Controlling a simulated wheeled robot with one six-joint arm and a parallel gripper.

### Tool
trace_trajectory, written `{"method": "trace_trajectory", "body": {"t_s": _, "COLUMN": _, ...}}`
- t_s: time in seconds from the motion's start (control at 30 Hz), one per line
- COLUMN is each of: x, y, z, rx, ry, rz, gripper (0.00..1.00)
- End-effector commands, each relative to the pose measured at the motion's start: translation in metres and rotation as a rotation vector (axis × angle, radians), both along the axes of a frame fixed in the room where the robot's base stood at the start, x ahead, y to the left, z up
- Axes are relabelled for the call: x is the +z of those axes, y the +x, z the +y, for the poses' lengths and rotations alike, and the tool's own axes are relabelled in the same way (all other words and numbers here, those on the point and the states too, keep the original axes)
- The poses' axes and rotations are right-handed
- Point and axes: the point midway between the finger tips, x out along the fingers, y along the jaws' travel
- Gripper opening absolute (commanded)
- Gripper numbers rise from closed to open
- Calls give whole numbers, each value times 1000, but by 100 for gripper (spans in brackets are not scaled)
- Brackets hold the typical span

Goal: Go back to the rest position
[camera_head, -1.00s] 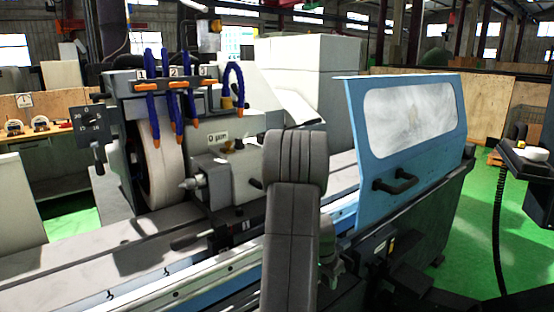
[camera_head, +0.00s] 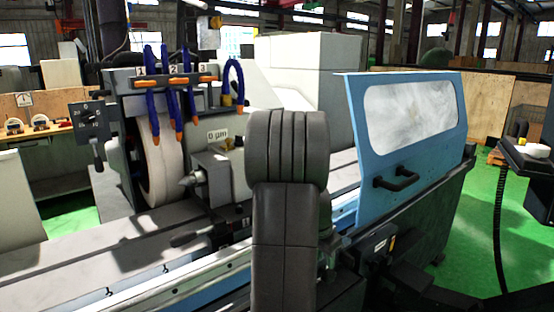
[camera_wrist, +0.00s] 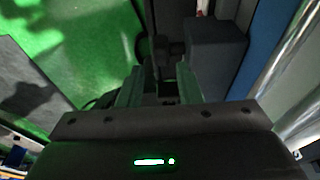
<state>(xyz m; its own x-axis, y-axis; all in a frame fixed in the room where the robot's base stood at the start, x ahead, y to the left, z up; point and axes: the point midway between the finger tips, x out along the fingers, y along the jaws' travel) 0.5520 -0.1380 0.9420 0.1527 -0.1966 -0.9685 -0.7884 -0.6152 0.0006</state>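My arm stands upright in the middle of the head view, in front of the grinder (camera_head: 190,170). My gripper (camera_wrist: 161,68) shows in the wrist view with its two greenish fingers apart. A dark, narrow part shows between and beyond the fingers; I cannot tell what it is or whether anything touches it. I see no held object. In the head view the gripper is mostly or wholly hidden by my arm. The grinding wheel (camera_head: 163,165) and the small "0 µm" display (camera_head: 217,135) show left of my arm.
The blue door with a window (camera_head: 410,120) stands right of my arm, with a black handle (camera_head: 396,181). Blue hoses (camera_head: 165,95) hang over the wheel. Green floor (camera_head: 480,240) is open at the right. The wrist view shows green floor (camera_wrist: 80,40) and a grey block (camera_wrist: 215,55).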

Motion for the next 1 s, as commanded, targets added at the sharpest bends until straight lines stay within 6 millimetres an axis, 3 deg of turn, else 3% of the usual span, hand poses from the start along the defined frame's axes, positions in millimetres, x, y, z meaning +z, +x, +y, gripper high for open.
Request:
{"method": "trace_trajectory", "body": {"t_s": 0.23, "x": 50, "y": -7, "z": 11, "rx": 0, "ry": 1, "rz": -4, "gripper": 32}}
{"method": "trace_trajectory", "body": {"t_s": 0.3, "x": 29, "y": -6, "z": 6, "rx": -2, "ry": 2, "rz": 7, "gripper": 32}}
{"method": "trace_trajectory", "body": {"t_s": 0.6, "x": -28, "y": 3, "z": -5, "rx": -1, "ry": 1, "rz": 6, "gripper": 32}}
{"method": "trace_trajectory", "body": {"t_s": 0.97, "x": -89, "y": 13, "z": -18, "rx": -1, "ry": 1, "rz": 5, "gripper": 32}}
{"method": "trace_trajectory", "body": {"t_s": 1.0, "x": -85, "y": 14, "z": -18, "rx": -1, "ry": 7, "rz": 7, "gripper": 32}}
